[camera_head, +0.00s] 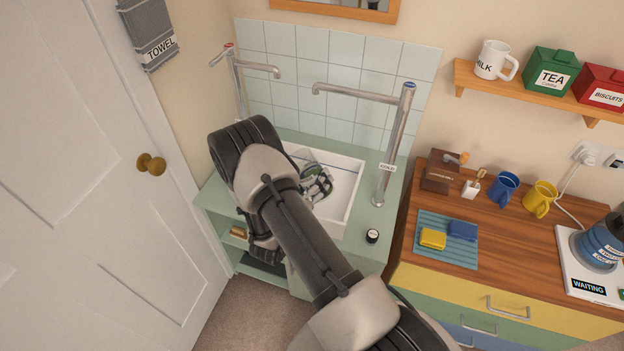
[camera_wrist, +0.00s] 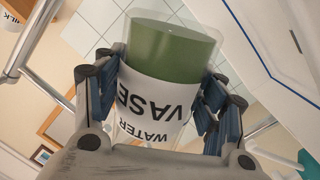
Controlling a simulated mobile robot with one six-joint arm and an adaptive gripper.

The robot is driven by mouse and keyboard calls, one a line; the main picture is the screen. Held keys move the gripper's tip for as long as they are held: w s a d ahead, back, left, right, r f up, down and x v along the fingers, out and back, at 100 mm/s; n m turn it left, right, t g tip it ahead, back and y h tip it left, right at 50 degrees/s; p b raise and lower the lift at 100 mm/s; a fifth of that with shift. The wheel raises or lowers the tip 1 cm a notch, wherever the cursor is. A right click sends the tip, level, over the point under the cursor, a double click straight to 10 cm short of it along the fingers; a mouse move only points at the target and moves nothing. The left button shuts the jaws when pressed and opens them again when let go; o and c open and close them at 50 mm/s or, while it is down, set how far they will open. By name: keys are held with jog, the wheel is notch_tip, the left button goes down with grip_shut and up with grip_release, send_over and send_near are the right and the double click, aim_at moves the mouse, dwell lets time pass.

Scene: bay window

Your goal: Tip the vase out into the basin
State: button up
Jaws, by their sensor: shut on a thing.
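My gripper (camera_wrist: 160,80) is shut on the vase (camera_wrist: 158,98), with blue-padded fingers on both its sides. The vase is clear, with a white label reading WATER VASE, upside down in the wrist view. Green (camera_wrist: 172,48) shows at its far end; I cannot tell whether it is liquid or solid. In the head view, my gripper (camera_head: 318,184) is over the white square basin (camera_head: 352,198), and the vase is mostly hidden behind the arm and fingers. The vase looks tilted, but its exact angle and any outflow cannot be told.
A tall tap labelled COLD (camera_head: 392,145) stands at the basin's right, and another tap (camera_head: 240,80) at its back left. A white door (camera_head: 95,190) is at left, a wooden-topped drawer unit (camera_head: 500,245) at right.

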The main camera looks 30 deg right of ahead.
jog(key=shift+s+d+n, duration=0.25)
jog(key=shift+s+n, duration=0.15)
jog(key=shift+n, duration=0.6)
jog(key=shift+s+d+f+n, duration=0.1)
jog(key=shift+s+f+n, duration=0.05)
jog(key=shift+n, duration=0.4)
jog(key=shift+s+d+f+n, duration=0.1)
jog(key=shift+n, duration=0.45)
jog(key=shift+f+n, duration=0.15)
jog(key=shift+n, duration=0.45)
jog(key=shift+f, duration=0.1)
jog(key=shift+f+n+b, duration=0.1)
jog(key=shift+n+b, duration=0.2)
jog(key=shift+n, duration=0.3)
jog(key=shift+f, duration=0.1)
